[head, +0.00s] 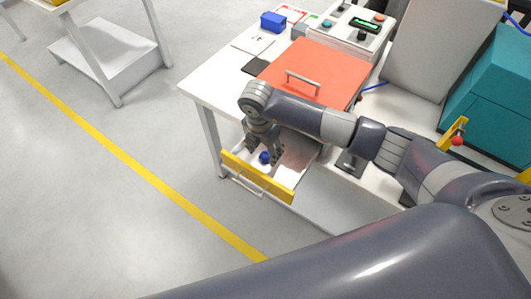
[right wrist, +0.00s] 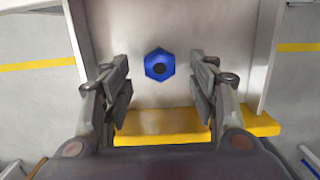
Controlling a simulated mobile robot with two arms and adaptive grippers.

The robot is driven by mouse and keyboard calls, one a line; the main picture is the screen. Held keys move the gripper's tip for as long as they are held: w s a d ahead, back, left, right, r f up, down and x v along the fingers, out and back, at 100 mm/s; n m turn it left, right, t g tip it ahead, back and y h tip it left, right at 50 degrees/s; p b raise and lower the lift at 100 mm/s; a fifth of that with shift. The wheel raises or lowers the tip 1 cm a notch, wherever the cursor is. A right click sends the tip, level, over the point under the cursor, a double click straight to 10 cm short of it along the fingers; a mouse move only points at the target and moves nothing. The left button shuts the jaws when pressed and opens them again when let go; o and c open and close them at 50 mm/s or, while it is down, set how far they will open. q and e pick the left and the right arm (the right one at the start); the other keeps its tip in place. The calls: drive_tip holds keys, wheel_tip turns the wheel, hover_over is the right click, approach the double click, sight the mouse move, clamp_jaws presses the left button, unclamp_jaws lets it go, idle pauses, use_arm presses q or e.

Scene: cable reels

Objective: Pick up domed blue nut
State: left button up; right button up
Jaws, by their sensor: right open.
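The domed blue nut (head: 264,157) lies in the open drawer, near its yellow front panel (head: 258,178). In the right wrist view the nut (right wrist: 159,65) shows a hexagonal blue outline with a dark round centre, on the pale drawer floor. My right gripper (head: 266,150) points down into the drawer over the nut. In the right wrist view its fingers (right wrist: 160,88) are apart, one to each side of the nut and a little nearer the yellow front; no contact shows. My left gripper is not in view.
The drawer sits under a white workbench (head: 213,88). A teal machine (head: 490,105) stands at right.

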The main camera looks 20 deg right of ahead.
sight(266, 156)
drive_tip(key=shift+w+d+f, duration=0.15)
drive_tip(key=shift+f, duration=1.1)
drive_tip(key=c, duration=0.8)
drive_tip(key=shift+r, duration=0.1)
